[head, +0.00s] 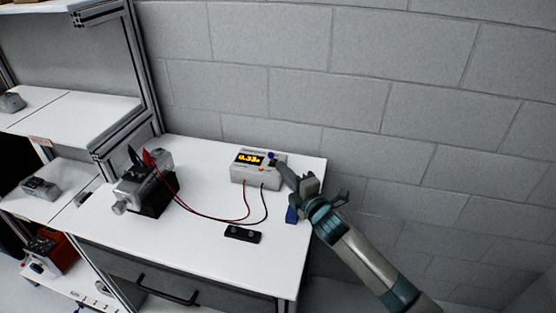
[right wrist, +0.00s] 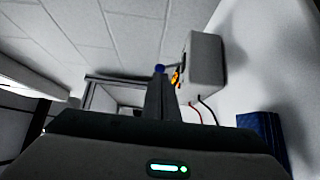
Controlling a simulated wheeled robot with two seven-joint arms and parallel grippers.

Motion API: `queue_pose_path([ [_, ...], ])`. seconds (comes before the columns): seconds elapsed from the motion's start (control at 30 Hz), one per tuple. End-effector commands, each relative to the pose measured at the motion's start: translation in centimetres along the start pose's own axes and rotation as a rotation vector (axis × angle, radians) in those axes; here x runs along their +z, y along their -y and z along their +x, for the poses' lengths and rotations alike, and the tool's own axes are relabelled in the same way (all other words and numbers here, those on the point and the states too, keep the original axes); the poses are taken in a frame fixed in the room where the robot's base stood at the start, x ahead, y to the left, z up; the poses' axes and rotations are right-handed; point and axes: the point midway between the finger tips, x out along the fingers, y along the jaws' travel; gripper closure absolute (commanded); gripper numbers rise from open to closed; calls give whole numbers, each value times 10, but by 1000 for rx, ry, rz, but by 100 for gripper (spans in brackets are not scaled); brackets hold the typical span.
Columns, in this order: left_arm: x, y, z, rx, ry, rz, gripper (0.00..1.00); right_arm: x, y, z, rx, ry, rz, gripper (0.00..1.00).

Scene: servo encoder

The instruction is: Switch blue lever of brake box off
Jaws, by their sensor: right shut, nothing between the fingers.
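The brake box (head: 243,173) is a pale grey box at the back right of the white table, with a lit orange display that seems to read 0.33. Its blue lever (head: 272,155) has a round blue knob and stands at the right end of the box. In the right wrist view the blue knob (right wrist: 159,68) shows just beyond the fingertips, beside the box (right wrist: 205,62). My right gripper (head: 282,167) is shut and empty, with its tips close to the lever. I cannot tell whether they touch it. My left gripper is out of view.
Red and black cables run from the box to a motor-like device (head: 133,191) at the left. A small black part (head: 242,233) lies in front of the box. A blue object (head: 291,215) sits at the table's right edge, below my gripper. A block wall (head: 300,90) stands behind.

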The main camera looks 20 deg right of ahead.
Motion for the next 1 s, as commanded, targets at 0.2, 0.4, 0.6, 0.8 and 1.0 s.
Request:
queue_pose_path([
  [0.2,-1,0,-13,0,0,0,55,0,-2,26,-1,1,2,100],
  [0.4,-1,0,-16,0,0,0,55,0,0,36,0,-1,0,100],
  [0.6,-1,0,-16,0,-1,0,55,0,0,36,0,-1,0,100],
  [0.8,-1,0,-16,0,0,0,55,0,0,36,0,0,0,100],
  [1.0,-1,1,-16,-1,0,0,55,1,-1,37,0,0,-1,100],
])
